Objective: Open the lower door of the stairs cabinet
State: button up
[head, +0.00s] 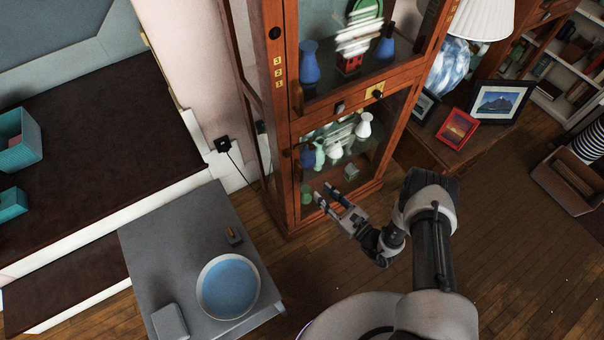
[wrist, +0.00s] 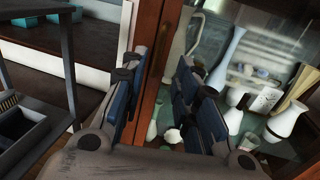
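The tall reddish-brown wooden cabinet (head: 278,120) stands at the centre of the head view. Its lower door (head: 384,145) is glazed in a wooden frame and looks shut.
White vases (head: 363,125) and other ornaments stand behind the lower glass. A grey table (head: 150,245) with a blue bowl (head: 228,287) is at lower left. A side table with framed pictures (head: 498,102) is at right. Wooden floor (head: 500,230) is clear at right.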

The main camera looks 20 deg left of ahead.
aim_at(302, 181)
jog(key=b+x, duration=0.2)
jog(key=x, duration=0.9)
jog(key=shift+w+a, duration=0.1)
jog(key=shift+a, duration=0.2)
jog(key=shift+c, duration=0.2)
grip_shut()
jog(key=shift+f, duration=0.1)
